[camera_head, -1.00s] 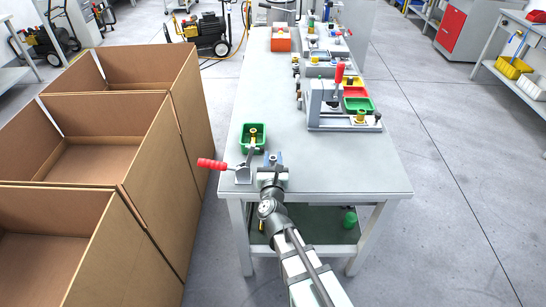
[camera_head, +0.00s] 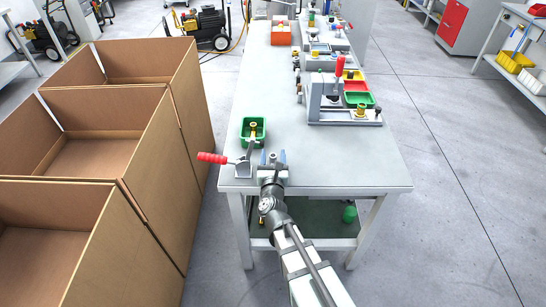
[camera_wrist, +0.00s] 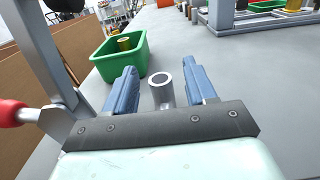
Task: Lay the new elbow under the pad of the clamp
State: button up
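The clamp (camera_head: 243,168) stands at the near left edge of the table, its red handle (camera_head: 213,158) pointing left. Its arm (camera_wrist: 46,55) rises at the left of the wrist view, with a dark end, probably the pad, cut off at the top. A grey metal tube piece, apparently the new elbow (camera_wrist: 162,92), has an open end facing up. It stands between the blue fingers of my gripper (camera_wrist: 162,92), with gaps on both sides. My gripper (camera_head: 273,158) is open, just right of the clamp. What lies under the tube is hidden.
A green bin (camera_head: 243,144) with a brass-coloured fitting (camera_head: 253,127) stands just beyond the clamp. A grey fixture with a red handle (camera_head: 339,66) and coloured bins is farther right. Cardboard boxes (camera_head: 150,150) line the table's left side. The table's near right is clear.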

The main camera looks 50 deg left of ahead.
jog(key=shift+r, duration=0.1)
jog(key=shift+s+d, duration=0.15)
jog(key=v, duration=0.7)
jog(key=shift+s+d+r, duration=0.1)
dwell(1.3)
